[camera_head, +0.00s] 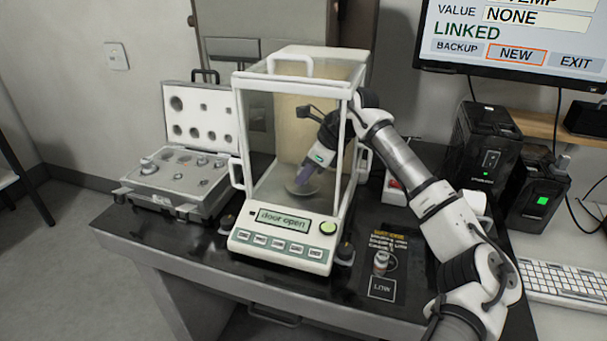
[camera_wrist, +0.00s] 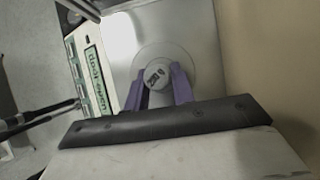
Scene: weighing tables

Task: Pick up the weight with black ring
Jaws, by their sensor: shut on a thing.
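My gripper (camera_head: 307,172) reaches into the glass chamber of the balance (camera_head: 283,232), over its round pan (camera_head: 297,190). In the wrist view, the purple fingers of my gripper (camera_wrist: 160,88) are shut on a round grey weight (camera_wrist: 157,72) with dark markings on its top. The weight sits over the pan; I cannot tell whether it touches it. Its sides are hidden, so no black ring shows. Another small weight (camera_head: 381,261) stands upright at the table's front right; its ring colour is too small to tell.
An open weight case (camera_head: 166,206) with several weights stands left of the balance. Black boxes (camera_head: 484,157), a keyboard (camera_head: 565,285) and a monitor (camera_head: 515,40) are on the right. Glass walls and white posts closely surround my gripper. The front right table is mostly clear.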

